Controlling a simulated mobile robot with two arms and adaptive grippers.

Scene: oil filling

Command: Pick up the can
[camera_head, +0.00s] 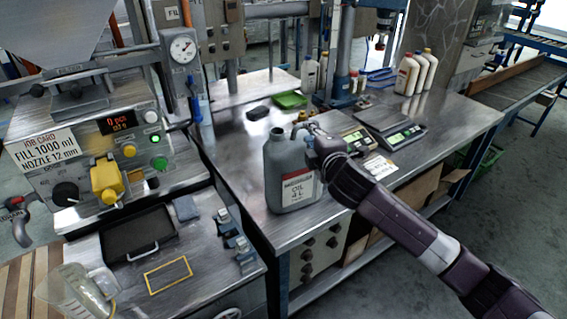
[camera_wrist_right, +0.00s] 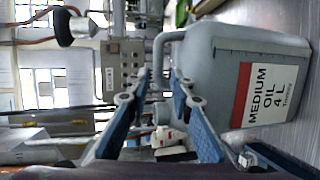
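The can (camera_head: 290,168) is a grey jug with a red and white "Medium oil 4 L" label, and it stands upright near the front edge of the metal table. In the right wrist view the can (camera_wrist_right: 222,75) fills the upper right, lying sideways in the picture. Its looped handle (camera_wrist_right: 161,48) reaches between my right gripper's blue fingers. My right gripper (camera_head: 318,140) is at the can's handle side, near the top. The fingers (camera_wrist_right: 160,82) look apart, with a gap around the handle; contact is unclear. My left gripper is not in view.
Two scales (camera_head: 403,136) stand right of the can. White bottles (camera_head: 415,74) and a green tray (camera_head: 290,100) are farther back. A filling machine (camera_head: 110,135) with a dark tray (camera_head: 138,236) stands at left. A clear jug (camera_head: 72,292) is at the lower left.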

